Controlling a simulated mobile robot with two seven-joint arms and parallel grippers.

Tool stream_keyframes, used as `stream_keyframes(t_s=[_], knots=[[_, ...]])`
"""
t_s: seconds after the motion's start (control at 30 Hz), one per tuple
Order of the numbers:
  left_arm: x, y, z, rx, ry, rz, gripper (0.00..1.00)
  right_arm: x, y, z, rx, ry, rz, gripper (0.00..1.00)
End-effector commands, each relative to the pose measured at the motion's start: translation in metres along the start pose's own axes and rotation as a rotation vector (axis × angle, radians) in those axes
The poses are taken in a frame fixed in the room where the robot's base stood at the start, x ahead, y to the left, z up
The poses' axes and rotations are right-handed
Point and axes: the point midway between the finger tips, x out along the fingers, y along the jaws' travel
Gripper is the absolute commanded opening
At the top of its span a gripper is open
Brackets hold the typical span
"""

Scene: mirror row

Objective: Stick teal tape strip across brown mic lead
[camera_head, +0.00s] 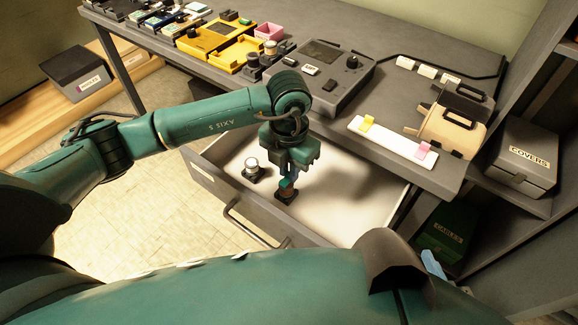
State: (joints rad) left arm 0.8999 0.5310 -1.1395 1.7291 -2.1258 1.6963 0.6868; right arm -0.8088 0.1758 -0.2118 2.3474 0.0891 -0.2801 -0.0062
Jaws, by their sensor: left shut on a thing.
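My left gripper (287,182) points down into an open drawer (330,205) below the table. It is shut on a small dark block (286,196) with a reddish-brown upper part, at or just above the drawer floor; contact with the floor is unclear. I cannot make out a teal tape strip or a brown mic lead. A white board (392,138) on the table carries a yellow tab (367,123) and a pink tab (424,150). A black cord (440,65) runs along the table's back. My right gripper is not in view.
A white-topped knob (252,165) stands in the drawer, left of the gripper. The grey console (318,75), yellow trays (212,40) and tan holder (448,128) crowd the table (395,95). A COVERS box (520,155) stands right. Drawer floor right of the gripper is clear.

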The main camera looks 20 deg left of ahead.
Motion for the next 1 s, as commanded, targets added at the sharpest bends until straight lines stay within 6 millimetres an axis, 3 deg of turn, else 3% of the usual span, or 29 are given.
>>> stream_keyframes(t_s=[1.0], knots=[[0.011, 0.0, 0.0, 0.0, 0.0, 0.0, 0.0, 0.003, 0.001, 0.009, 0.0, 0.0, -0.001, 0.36]])
